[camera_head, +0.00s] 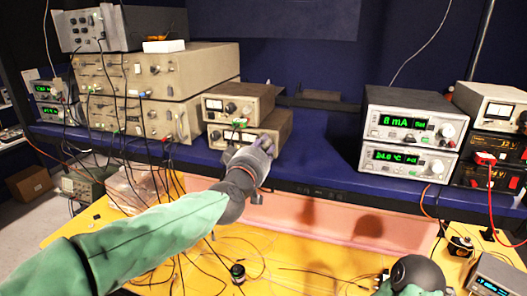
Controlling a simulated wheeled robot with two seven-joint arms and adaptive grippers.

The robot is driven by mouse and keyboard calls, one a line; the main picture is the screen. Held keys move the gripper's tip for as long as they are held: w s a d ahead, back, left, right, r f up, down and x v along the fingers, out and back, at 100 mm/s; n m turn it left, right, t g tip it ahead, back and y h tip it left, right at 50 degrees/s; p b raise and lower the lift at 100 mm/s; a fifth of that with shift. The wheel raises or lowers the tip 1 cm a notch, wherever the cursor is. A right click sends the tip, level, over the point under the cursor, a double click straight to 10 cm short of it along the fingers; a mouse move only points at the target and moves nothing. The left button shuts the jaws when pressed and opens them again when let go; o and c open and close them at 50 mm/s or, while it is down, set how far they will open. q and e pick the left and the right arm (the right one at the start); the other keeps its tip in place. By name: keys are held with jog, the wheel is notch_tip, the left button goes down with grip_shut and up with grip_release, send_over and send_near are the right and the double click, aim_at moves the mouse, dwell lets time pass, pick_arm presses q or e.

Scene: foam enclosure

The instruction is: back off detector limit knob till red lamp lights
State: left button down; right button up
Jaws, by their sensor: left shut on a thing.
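My left gripper (254,151) reaches in from the lower left and is shut at the front panel of the lower of two small beige meter units (279,127). The detector limit knob is hidden behind the gripper's fingers, which are closed at its place on the panel. No lit red lamp can be made out on this unit; part of its panel is covered by my gripper. The upper small unit (262,103) has a meter and a dark knob. My right arm shows only as a dark rounded joint with green sleeve at the bottom right.
Large beige instruments (194,62) with hanging cables stand left on the blue shelf (325,150). Units with green displays (413,123) and red displays (492,144) stand right. Below, the yellow bench (300,262) holds loose wires and a small dark round part (238,272).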

pick_arm(q)
jog(key=shift+d+f+n, duration=0.2)
jog(key=shift+f+n, duration=0.1)
jog(key=shift+f, duration=0.15)
jog(key=c, duration=1.1)
grip_release()
jog(key=shift+o, duration=0.2)
jog(key=shift+r, duration=0.15)
jog(key=shift+a+r, duration=0.1)
jog(key=shift+r, duration=0.05)
jog(key=shift+s+a, duration=0.2)
jog(key=shift+s, duration=0.25)
jog(key=v, duration=0.7)
jog(key=shift+d, duration=0.1)
